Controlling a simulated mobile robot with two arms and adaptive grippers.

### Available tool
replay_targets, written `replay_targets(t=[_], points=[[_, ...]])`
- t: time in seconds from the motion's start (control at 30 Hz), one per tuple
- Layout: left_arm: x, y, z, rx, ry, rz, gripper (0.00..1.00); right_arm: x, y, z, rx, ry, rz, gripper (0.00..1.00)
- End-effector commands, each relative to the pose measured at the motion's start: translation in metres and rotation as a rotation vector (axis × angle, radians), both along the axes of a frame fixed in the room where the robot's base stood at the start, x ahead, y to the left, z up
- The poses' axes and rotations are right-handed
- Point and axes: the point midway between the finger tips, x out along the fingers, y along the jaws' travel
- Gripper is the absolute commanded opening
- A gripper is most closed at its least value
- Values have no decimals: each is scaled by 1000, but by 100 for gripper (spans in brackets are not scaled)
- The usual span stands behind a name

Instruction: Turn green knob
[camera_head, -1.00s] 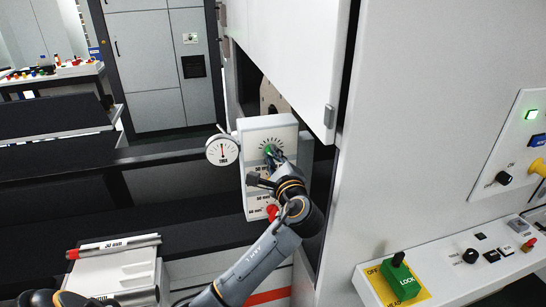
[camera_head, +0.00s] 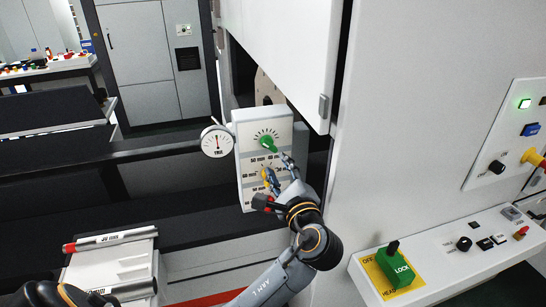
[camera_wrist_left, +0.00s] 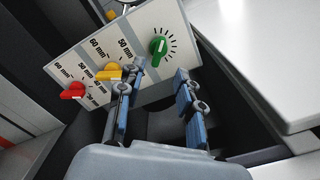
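The green knob (camera_head: 268,144) sits near the top of a white panel (camera_head: 245,134), with a fan of dark tick marks around it. It also shows in the left wrist view (camera_wrist_left: 158,47), beyond and between the fingertips. My left gripper (camera_head: 279,168) is just below the knob in the head view, in front of the panel. In the wrist view its two fingers (camera_wrist_left: 161,70) are spread with nothing between them; they look apart from the green knob. My right gripper is not in view.
A yellow knob (camera_wrist_left: 111,71) and a red knob (camera_wrist_left: 72,91) sit lower on the panel. A round dial gauge (camera_head: 217,141) is at the panel's left. A white cabinet wall (camera_head: 415,110) stands close on the right. A green lock switch (camera_head: 395,268) is on the lower right console.

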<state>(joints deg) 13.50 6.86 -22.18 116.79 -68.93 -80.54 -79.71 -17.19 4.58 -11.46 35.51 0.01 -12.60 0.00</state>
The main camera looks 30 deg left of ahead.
Motion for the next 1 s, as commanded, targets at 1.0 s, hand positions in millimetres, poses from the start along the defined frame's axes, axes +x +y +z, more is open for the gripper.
replay_targets(t=[1.0], points=[[13, -30, -78, -74, 78, -94, 36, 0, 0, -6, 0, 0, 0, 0]])
